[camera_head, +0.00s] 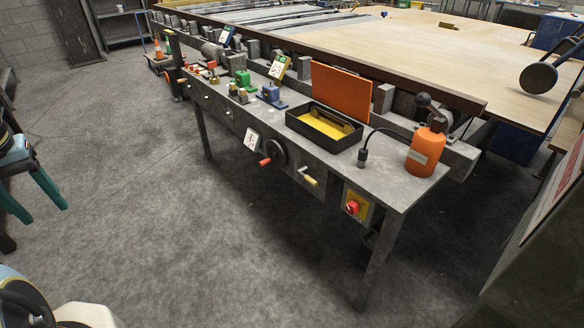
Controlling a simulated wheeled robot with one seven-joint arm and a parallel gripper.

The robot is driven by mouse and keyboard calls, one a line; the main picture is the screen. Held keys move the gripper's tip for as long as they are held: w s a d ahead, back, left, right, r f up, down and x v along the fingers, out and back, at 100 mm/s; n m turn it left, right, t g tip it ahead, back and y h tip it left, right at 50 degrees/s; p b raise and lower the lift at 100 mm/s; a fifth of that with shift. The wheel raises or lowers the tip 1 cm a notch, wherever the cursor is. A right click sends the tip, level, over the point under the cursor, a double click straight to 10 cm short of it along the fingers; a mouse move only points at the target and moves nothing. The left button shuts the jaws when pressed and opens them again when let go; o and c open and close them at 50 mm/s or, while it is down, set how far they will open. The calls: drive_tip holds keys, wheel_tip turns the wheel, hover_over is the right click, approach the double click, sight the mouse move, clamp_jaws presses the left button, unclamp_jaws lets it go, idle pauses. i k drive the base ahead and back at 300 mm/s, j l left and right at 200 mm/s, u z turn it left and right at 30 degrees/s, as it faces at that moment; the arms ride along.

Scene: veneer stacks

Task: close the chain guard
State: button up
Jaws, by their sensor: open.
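The chain guard appears to be the flat orange panel (340,94), which stands raised and nearly upright at the back edge of a black open-topped box (347,141) on the grey metal bench. The inside of the box is yellow, with a dark part along its back side. The top of the box is uncovered. My gripper is not in this view, and nothing touches the panel.
An orange bottle (424,151) and a black gooseneck stand (363,155) are right of the box. Small blue and green devices sit to its left. A crank (309,179) and red knob (353,206) jut from the bench front (327,194). The floor (190,215) before it is clear.

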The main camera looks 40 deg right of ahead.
sight(344, 90)
drive_tip(key=j+z, duration=0.2)
drive_tip(key=z, duration=0.9)
drive_tip(key=l+z, duration=0.2)
drive_tip(key=z, duration=0.2)
drive_tip(key=i+j, duration=0.05)
